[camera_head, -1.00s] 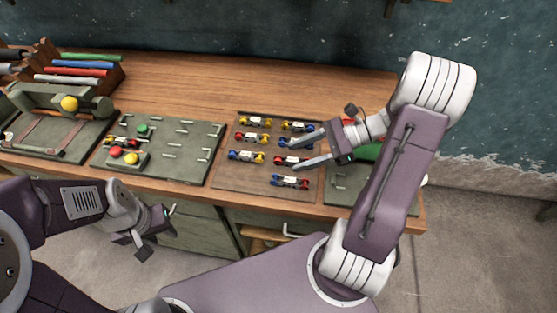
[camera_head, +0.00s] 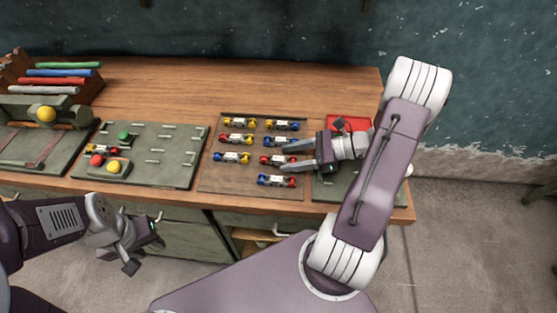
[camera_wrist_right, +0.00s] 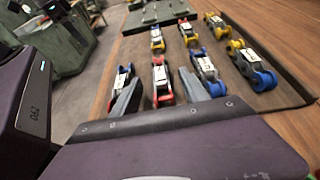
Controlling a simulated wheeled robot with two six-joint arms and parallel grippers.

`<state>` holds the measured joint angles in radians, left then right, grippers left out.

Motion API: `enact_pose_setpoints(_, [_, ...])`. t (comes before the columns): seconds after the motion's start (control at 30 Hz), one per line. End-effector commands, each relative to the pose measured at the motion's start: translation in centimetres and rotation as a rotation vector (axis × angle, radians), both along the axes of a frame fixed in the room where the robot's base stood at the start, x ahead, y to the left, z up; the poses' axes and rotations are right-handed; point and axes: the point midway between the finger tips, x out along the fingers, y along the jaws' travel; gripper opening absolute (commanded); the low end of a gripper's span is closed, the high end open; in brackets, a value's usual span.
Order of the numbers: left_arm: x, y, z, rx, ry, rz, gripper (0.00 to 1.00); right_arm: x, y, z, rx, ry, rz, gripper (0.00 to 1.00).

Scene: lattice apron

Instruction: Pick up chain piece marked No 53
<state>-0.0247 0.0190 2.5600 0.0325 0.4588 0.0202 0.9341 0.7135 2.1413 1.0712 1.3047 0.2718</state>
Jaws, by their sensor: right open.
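Several chain pieces with coloured ends and white labels lie on a brown board; the label numbers are too small to read, so I cannot tell which is No 53. My right gripper (camera_head: 284,158) is open, its fingers on either side of a red-ended chain piece (camera_head: 270,160). In the right wrist view that red piece (camera_wrist_right: 161,84) sits between the two fingers, with no clear grip on it. A blue-and-red piece (camera_head: 277,181) lies just nearer, and a blue piece (camera_head: 281,141) just beyond. My left gripper (camera_head: 147,243) hangs open and empty in front of the bench.
The brown board (camera_head: 208,180) holds the pieces in close rows. A green-grey panel (camera_head: 185,173) with pegs and coloured knobs stands to its left. A red object (camera_head: 347,123) is behind my right wrist. The wooden bench top (camera_head: 220,85) behind is clear.

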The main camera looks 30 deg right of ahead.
Motion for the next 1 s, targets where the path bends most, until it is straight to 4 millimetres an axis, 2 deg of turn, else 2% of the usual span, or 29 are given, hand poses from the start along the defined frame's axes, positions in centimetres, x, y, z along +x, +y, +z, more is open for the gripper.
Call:
enact_pose_setpoints(0.13, [0.0, 0.0, -0.1, 0.000, 0.000, 0.000, 0.36, 0.9, 1.7, -0.8, 0.002, 0.001, 0.002, 0.53])
enact_pose_setpoints(0.37, [0.0, 0.0, -0.1, 0.000, 0.000, 0.000, 0.36, 1.1, 1.9, -0.9, 0.000, 0.000, 0.000, 0.53])
enact_pose_setpoints(0.57, [0.0, 0.0, -0.1, 0.000, 0.000, 0.000, 0.36, 1.1, 1.9, -0.9, 0.000, 0.000, 0.000, 0.00])
enact_pose_setpoints(0.87, [0.0, 0.0, 0.0, 0.000, 0.000, 0.000, 0.36, 1.1, 1.9, -0.8, 0.000, 0.000, 0.000, 0.00])
enact_pose_setpoints(1.0, [0.0, 0.0, 0.1, 0.000, 0.000, 0.000, 0.36, 1.1, 1.8, 0.0, -0.001, -0.002, 0.000, 0.00])
